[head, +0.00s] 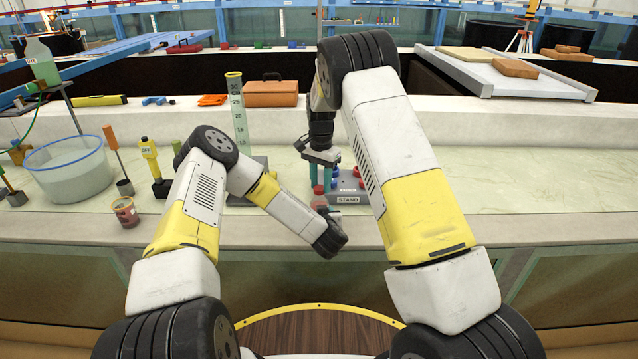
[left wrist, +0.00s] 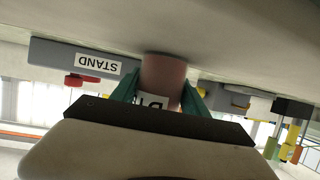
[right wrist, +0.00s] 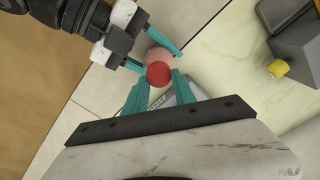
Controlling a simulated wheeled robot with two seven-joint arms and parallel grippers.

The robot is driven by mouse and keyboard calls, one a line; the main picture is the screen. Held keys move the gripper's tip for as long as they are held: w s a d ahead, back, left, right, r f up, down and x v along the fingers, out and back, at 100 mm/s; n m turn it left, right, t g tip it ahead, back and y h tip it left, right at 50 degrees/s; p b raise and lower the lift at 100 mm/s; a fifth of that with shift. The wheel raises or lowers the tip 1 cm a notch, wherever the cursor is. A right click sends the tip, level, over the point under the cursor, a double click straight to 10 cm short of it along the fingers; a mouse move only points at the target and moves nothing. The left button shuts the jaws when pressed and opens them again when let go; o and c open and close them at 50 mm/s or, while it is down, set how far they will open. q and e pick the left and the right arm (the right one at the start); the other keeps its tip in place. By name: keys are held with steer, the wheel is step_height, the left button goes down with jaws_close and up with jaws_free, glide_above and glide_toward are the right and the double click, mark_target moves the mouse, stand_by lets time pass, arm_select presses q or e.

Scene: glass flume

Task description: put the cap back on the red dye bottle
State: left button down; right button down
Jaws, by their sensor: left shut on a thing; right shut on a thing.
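The red dye bottle (head: 319,201) is a pinkish bottle in front of the stand, with the red cap (head: 318,190) at its top. My left gripper (left wrist: 162,88) is shut around the bottle body, and part of its label shows between the teal fingers. In the head view the left fingers are mostly hidden behind my left arm. My right gripper (head: 320,172) points down from above and is shut on the cap, which also shows in the right wrist view (right wrist: 158,74). The cap is over the bottle's top; whether it is seated I cannot tell.
A graduated cylinder (head: 238,110) stands to the left, with a water tub (head: 68,172) and small red jar (head: 125,212) farther left. The counter to the right is clear.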

steer(key=m, duration=0.5)
steer(key=shift+s+d, duration=0.1)
steer(key=shift+s, duration=0.05)
steer(key=m, duration=0.7)
steer(key=shift+s+m, duration=0.2)
steer(key=shift+m, duration=0.1)
steer(key=m, duration=0.7)
steer(key=shift+s+f, duration=0.1)
steer(key=shift+s, duration=0.15)
steer(key=m, duration=0.6)
steer(key=shift+a, duration=0.2)
steer(key=c, duration=0.9)
jaws_free()
steer(key=shift+c, duration=0.2)
step_height(320, 180, up, 12)
